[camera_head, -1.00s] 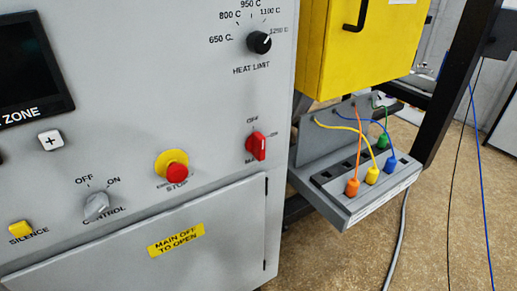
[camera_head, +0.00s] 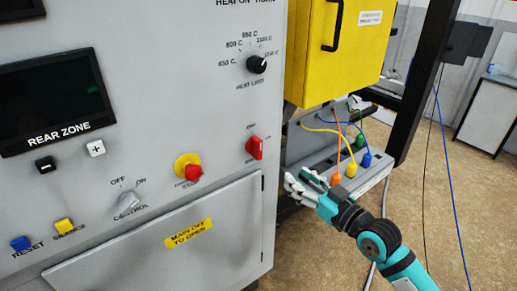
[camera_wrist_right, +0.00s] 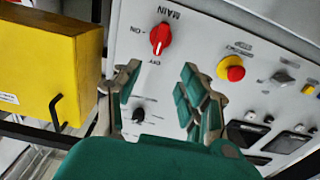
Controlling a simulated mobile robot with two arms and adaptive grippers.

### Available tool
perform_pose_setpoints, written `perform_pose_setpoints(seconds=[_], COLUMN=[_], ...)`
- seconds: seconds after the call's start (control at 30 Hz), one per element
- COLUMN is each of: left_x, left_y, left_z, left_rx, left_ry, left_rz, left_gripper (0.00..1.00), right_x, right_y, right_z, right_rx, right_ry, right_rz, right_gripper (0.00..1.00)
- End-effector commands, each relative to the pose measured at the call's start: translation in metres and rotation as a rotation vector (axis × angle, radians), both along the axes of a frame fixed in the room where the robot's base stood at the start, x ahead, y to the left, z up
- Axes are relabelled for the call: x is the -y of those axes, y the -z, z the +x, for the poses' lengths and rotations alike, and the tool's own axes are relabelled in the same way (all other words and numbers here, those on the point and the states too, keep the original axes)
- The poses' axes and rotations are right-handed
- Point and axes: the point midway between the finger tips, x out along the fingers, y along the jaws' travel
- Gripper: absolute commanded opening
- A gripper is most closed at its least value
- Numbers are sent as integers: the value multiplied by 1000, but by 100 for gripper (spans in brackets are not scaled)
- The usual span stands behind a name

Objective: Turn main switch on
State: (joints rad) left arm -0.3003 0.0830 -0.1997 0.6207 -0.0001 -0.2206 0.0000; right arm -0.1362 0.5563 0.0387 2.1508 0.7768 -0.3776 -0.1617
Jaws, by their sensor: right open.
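The main switch is a red rotary knob (camera_head: 255,147) on the grey panel's right side. It also shows in the right wrist view (camera_wrist_right: 160,38), upside down, with MAIN, ON and OFF marks; its pointer appears to face OFF. My right gripper (camera_head: 302,183) is in front of the panel's right edge, below and right of the knob in the head view, not touching it. In the right wrist view its fingers (camera_wrist_right: 160,70) are spread and empty, with the knob beyond the gap between them. My left gripper is not in view.
The red and yellow stop button (camera_head: 190,167) and grey control knob (camera_head: 129,201) are left of the switch. The black heat limit knob (camera_head: 257,64) is above. A yellow box (camera_head: 335,60) and a cable tray (camera_head: 368,180) with coloured plugs stand at right.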

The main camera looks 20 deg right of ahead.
Motion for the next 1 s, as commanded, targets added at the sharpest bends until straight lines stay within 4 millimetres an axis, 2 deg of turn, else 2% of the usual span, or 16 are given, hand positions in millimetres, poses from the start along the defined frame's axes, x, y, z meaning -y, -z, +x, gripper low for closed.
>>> perform_pose_setpoints(seconds=[0.2,0.6,0.8,1.0], left_x=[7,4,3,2], left_y=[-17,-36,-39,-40], left_z=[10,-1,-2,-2], left_rx=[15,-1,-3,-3], left_ry=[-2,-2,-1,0], left_rz=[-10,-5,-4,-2], left_gripper=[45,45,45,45], right_x=[-15,-44,-53,-55], right_y=[-5,-3,-1,0], right_z=[42,121,145,152], right_rx=[1,0,0,-1], right_ry=[1,2,1,2], right_rz=[5,2,1,-1], right_gripper=[42,42,42,42])
